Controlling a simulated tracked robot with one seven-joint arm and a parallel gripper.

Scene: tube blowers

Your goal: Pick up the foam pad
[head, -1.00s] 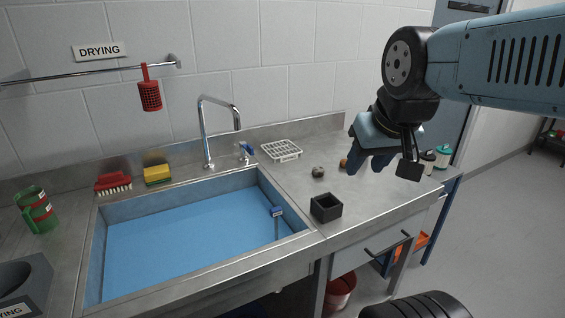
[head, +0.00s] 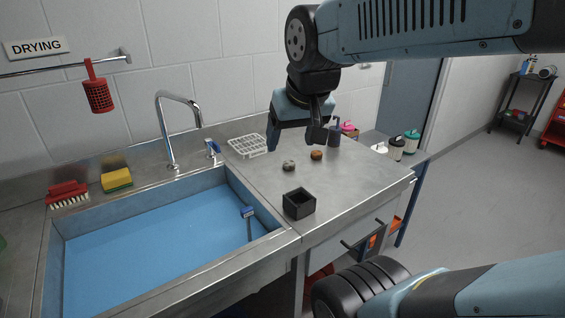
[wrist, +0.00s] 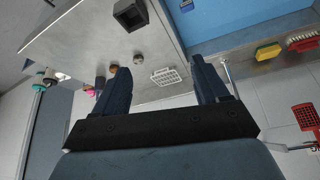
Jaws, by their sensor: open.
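A yellow sponge-like block (head: 117,180) lies on the sink's back ledge, beside a red brush; it also shows at the upper right of the wrist view (wrist: 268,52). It is the thing that looks most like a foam pad, but I cannot be sure it is the one. My gripper (head: 296,142) is open and empty above the back of the counter, right of the white rack and well apart from the block. In the wrist view its two fingers (wrist: 160,72) stand apart with the rack beyond them.
The steel sink (head: 165,245) has a blue basin and tall tap (head: 166,125). On the counter are a white rack (head: 248,145), a black open box (head: 299,204), a grey lump (head: 289,166) and a brown lump (head: 316,155). Bottles (head: 411,141) stand at the right end. A red brush (head: 67,194) sits left.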

